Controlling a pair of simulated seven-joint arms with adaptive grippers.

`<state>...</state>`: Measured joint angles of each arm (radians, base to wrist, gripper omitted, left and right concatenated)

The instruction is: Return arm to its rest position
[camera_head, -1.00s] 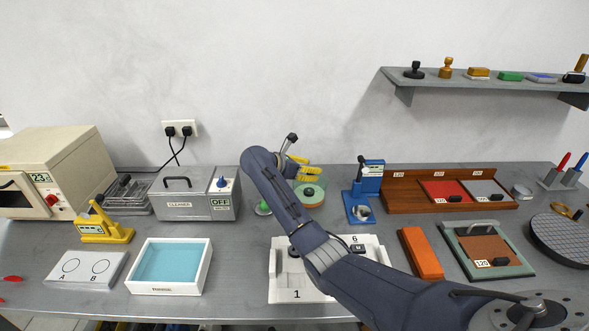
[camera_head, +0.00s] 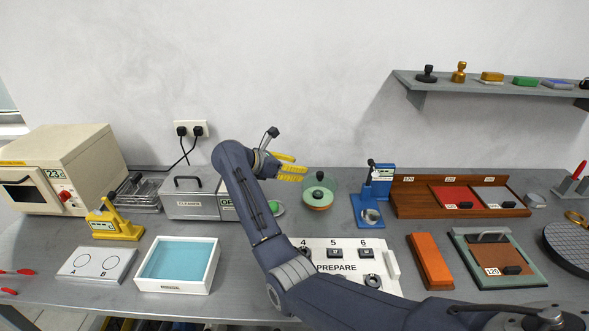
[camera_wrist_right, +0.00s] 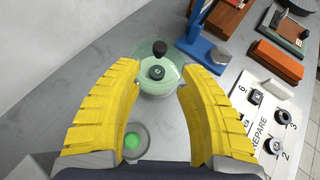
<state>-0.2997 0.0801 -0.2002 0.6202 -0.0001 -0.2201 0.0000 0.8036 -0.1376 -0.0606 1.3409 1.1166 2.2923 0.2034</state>
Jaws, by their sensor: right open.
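My right arm reaches across the middle of the head view. Its yellow-fingered right gripper (camera_head: 290,169) is up near the back of the bench, in front of the wall. In the right wrist view the two yellow fingers (camera_wrist_right: 160,92) are wide apart with nothing held between them. Beyond their tips is a round green-topped stand with a black knob (camera_wrist_right: 158,72), which also shows right of the gripper in the head view (camera_head: 318,196). The gripper appears apart from it. My left gripper is out of view.
The white PREPARE tray (camera_head: 325,252) is partly hidden by my arm. The cleaner box (camera_head: 190,205) and a blue-filled basin (camera_head: 180,262) are to the left. A blue press (camera_head: 370,208), orange block (camera_head: 430,262) and wooden rack (camera_head: 410,205) are to the right. A shelf (camera_head: 500,88) hangs above.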

